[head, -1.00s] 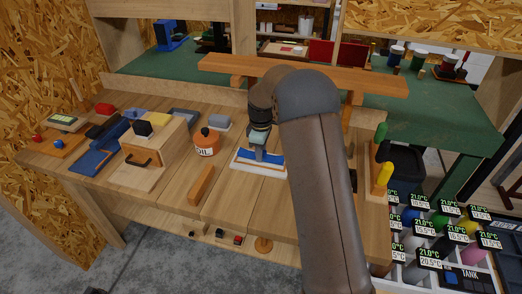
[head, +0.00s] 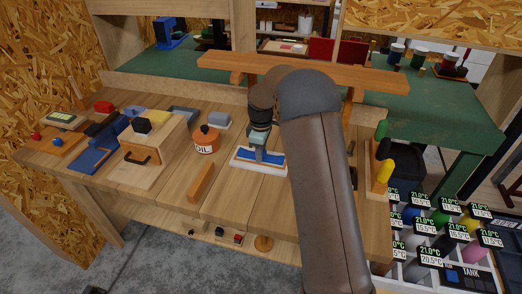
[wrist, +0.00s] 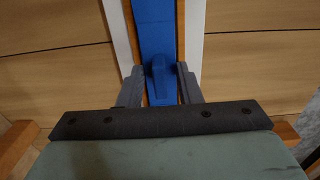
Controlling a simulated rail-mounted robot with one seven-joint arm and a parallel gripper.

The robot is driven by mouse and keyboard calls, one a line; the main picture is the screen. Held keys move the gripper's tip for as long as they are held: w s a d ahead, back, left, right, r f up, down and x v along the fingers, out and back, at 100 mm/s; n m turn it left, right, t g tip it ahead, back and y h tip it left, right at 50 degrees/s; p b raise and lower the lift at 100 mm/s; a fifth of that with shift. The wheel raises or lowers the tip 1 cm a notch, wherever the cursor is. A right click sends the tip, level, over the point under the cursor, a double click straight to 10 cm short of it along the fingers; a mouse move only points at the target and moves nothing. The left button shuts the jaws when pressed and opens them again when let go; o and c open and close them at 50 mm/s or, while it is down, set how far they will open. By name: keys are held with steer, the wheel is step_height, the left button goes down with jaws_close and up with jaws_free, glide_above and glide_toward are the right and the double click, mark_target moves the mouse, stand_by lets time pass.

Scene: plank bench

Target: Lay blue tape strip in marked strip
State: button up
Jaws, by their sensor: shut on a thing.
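The blue tape strip (wrist: 155,25) is long and flat, with a raised blue grip (wrist: 158,80) on it. My gripper (wrist: 158,72) is shut on this grip, one grey finger on each side. In the wrist view the strip runs lengthwise over a brown band (wrist: 181,28) in a white board (wrist: 194,35); brown shows along both sides. I cannot tell whether the strip touches the band. In the head view the blue strip (head: 272,157) is at the white board (head: 262,172) on the bench, beneath my gripper (head: 257,153), which partly hides it.
An orange oil can (head: 207,140) and a wooden bar (head: 200,182) stand left of the board. A wooden box with a handle (head: 153,140) is farther left. Yellow and green-handled tools (head: 385,172) stand at the bench's right end. Bare planks lie in front of the board.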

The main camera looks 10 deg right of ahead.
steer(key=shift+f, duration=0.3)
steer(key=o, duration=1)
steer(key=shift+o, duration=0.2)
step_height(320, 180, up, 17)
steer(key=b, duration=0.1)
steer(key=s+f+m, duration=0.3)
steer(key=s+m, duration=0.3)
steer(key=s, duration=1.2)
steer(key=s+f+m, duration=0.4)
steer(key=s+m, duration=0.2)
steer(key=s, duration=1.3)
steer(key=shift+s+a, duration=0.25)
steer(key=shift+a, duration=0.15)
